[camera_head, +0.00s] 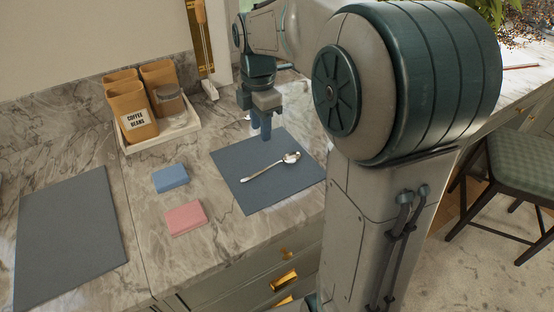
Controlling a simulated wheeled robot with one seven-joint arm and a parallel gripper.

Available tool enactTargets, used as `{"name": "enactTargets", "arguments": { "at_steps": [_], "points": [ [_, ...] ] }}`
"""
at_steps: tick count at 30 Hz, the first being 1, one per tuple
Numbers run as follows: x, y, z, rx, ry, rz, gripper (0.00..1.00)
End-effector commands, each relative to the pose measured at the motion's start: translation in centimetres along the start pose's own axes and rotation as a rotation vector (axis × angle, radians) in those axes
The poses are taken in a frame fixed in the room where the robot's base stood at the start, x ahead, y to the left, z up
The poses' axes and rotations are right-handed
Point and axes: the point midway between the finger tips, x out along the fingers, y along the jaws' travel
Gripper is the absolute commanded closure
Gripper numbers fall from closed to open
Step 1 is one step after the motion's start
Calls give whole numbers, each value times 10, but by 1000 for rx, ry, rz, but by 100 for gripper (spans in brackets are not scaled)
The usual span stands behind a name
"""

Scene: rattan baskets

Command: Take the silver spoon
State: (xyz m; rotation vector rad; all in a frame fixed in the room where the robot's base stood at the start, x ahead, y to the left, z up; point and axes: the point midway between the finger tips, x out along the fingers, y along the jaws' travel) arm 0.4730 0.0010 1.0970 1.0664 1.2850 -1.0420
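The silver spoon (270,172) lies on a dark blue-grey mat (249,198) on the marble counter. Its handle points to the lower left and its bowl to the upper right. My gripper (266,136) points down over the far part of the mat, up and left of the spoon's bowl and apart from it. Its blue fingers look close together from this angle, and the gap between them cannot be made out. Nothing shows held in it.
A blue block (170,178) and a pink block (186,218) lie left of the mat. A tray (161,142) with canisters stands behind them. A second dark mat (70,235) lies at the left. A drawer front (250,278) is below the counter edge. A stool (520,165) stands at right.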

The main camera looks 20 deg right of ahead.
Motion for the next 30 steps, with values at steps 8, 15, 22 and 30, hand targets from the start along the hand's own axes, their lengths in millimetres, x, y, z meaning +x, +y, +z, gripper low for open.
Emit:
{"name": "enactTargets", "arguments": {
  "at_steps": [8,15,22,30],
  "points": [
    [41,2,0,-34,4,-10,66],
    [80,2,1,-33,3,-7,66],
    [97,2,2,-32,3,-8,66],
    [134,4,4,-32,4,-7,66]
  ]
}}
